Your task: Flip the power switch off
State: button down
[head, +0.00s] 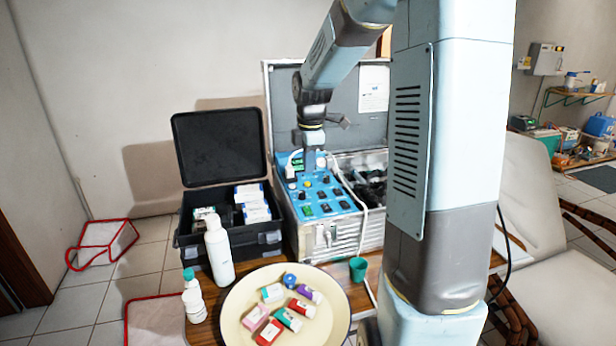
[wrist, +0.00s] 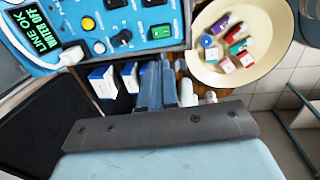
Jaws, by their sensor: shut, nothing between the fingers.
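A blue control panel (head: 295,186) sits in the open metal case, and it also fills the top left of the wrist view (wrist: 95,62). It carries a green lit rocker switch (wrist: 160,32) near its edge, with darker switches beside it. The green switch also shows on the panel's front in the head view (head: 308,211). I cannot read which switch is labelled power. My gripper (head: 313,160) is above the back part of the panel, pointing down. In the wrist view its fingers (wrist: 158,72) are together and empty, apart from the green switch in the picture.
The metal case (head: 325,238) has a raised lid behind my arm. A black open case (head: 232,240) with boxes stands left. A white bottle (head: 219,250), a cream bowl (head: 238,310) of small coloured containers and a green cup (head: 358,270) stand in front.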

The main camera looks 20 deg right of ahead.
aim_at(307, 207)
jog(key=shift+s+d+t, duration=0.15)
jog(key=shift+t, duration=0.25)
jog(key=f, duration=0.4)
jog(key=w+f, duration=0.1)
jog(key=f, duration=0.4)
jog(key=w+f, duration=0.1)
jog(key=f, duration=0.3)
jog(key=shift+w+f, duration=0.2)
jog(key=shift+f, duration=0.15)
jog(key=shift+d, duration=0.1)
